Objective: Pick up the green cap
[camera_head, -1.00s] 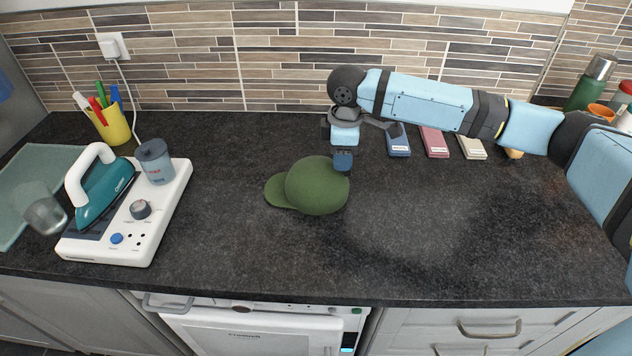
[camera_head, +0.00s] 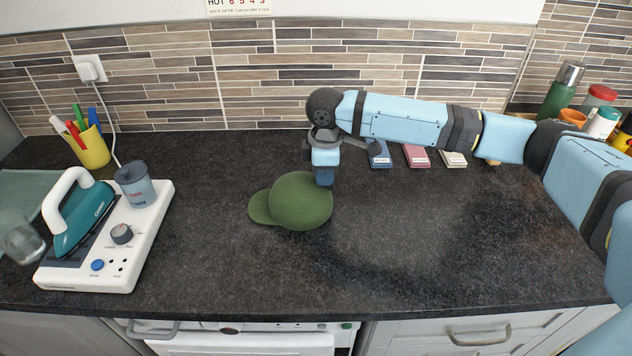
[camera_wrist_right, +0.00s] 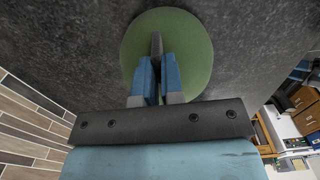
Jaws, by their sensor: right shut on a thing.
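The green cap (camera_head: 300,203) sits on the dark worktop, dome up, its brim (camera_head: 261,206) pointing left. It also shows in the right wrist view (camera_wrist_right: 197,50) as a green round shape behind the fingers. My right gripper (camera_head: 325,178) reaches down at the cap's upper right edge. In the right wrist view its blue fingers (camera_wrist_right: 160,72) are close together, shut on the cap's edge, with a dark strip between the fingertips. The fingertips are partly hidden by the cap in the head view. My left gripper is not in view.
A white board (camera_head: 150,215) with a teal iron (camera_head: 85,215) and grey cup (camera_head: 135,185) stands at left, near a yellow pen pot (camera_head: 90,148). Small coloured boxes (camera_head: 417,156) lie behind my right arm. Jars and a flask (camera_head: 562,90) stand far right. The worktop right of the cap is clear.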

